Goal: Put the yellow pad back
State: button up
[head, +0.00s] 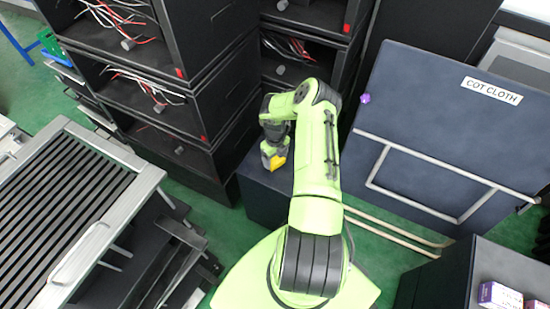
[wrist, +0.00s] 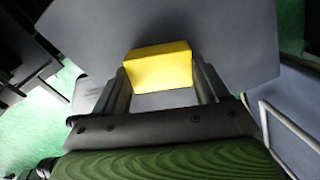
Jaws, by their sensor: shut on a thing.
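The yellow pad (wrist: 158,66) is a small yellow block in the wrist view, held between the two fingers of my gripper (wrist: 160,82). In the head view the yellow pad (head: 277,162) shows as a small yellow patch at the tip of my gripper (head: 273,156), beside the dark cabinets. My gripper is shut on the pad. It is over a dark box top (head: 262,182); whether the pad touches that surface I cannot tell. My arm hides part of the box.
Dark cabinets (head: 190,60) with red and white wires stand behind and left of my gripper. A dark panel labelled COT CLOTH (head: 440,130), with a pale rail frame, stands at right. A slatted fixture (head: 70,210) is at left. Small boxes (head: 500,295) lie on a dark unit at lower right.

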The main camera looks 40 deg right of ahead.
jog(key=shift+f, duration=0.15)
jog(key=o, duration=1)
